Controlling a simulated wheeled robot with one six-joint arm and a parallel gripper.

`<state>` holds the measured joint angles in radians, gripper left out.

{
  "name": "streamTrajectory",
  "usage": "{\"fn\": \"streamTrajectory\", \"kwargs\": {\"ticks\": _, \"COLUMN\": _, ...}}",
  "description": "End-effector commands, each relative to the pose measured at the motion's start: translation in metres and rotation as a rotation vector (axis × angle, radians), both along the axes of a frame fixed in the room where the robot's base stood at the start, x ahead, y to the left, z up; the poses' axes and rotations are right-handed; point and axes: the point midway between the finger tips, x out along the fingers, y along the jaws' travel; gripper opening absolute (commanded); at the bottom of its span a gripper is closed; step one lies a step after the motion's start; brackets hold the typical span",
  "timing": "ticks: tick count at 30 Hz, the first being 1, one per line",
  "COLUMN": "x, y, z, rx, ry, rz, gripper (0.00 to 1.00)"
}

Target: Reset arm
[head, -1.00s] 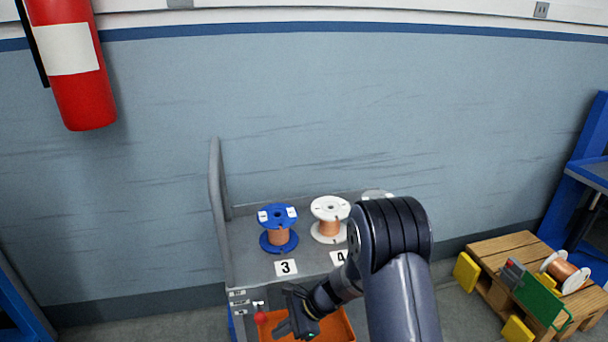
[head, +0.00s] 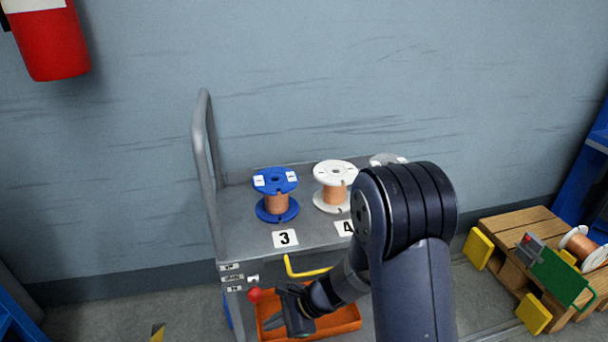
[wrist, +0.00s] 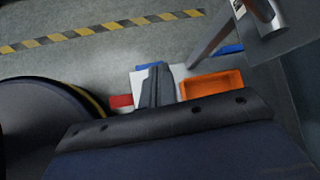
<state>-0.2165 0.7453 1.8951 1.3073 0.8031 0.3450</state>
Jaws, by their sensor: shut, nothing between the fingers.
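My arm (head: 405,230) reaches forward in the head view and bends down to the left. My gripper (head: 294,318) is shut and empty, in front of the grey cart and over the orange bin (head: 345,318) as the head view sees it. In the wrist view my gripper (wrist: 155,72) points away over the floor, left of the orange bin (wrist: 212,82). A blue spool with copper wire (head: 276,195) and a white spool with copper wire (head: 335,187) stand upright on the cart. A third spool (head: 386,160) is mostly hidden behind my arm.
The grey cart (head: 240,240) has number cards 3 (head: 285,238) and 4 on its top. A red knob (head: 254,295) and a yellow bar (head: 305,272) are close to my gripper. A fire extinguisher (head: 45,45) hangs upper left.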

Motion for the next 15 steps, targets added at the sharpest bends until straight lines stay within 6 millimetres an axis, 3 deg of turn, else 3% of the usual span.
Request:
{"fn": "streamTrajectory", "kwargs": {"ticks": 3, "x": 0.003, "y": 0.001, "z": -0.013, "rx": 0.002, "ry": -0.008, "rz": 0.001, "gripper": 0.00}}
{"fn": "streamTrajectory", "kwargs": {"ticks": 15, "x": 0.013, "y": -0.001, "z": -0.026, "rx": 0.031, "ry": -0.134, "rz": -0.001, "gripper": 0.00}}
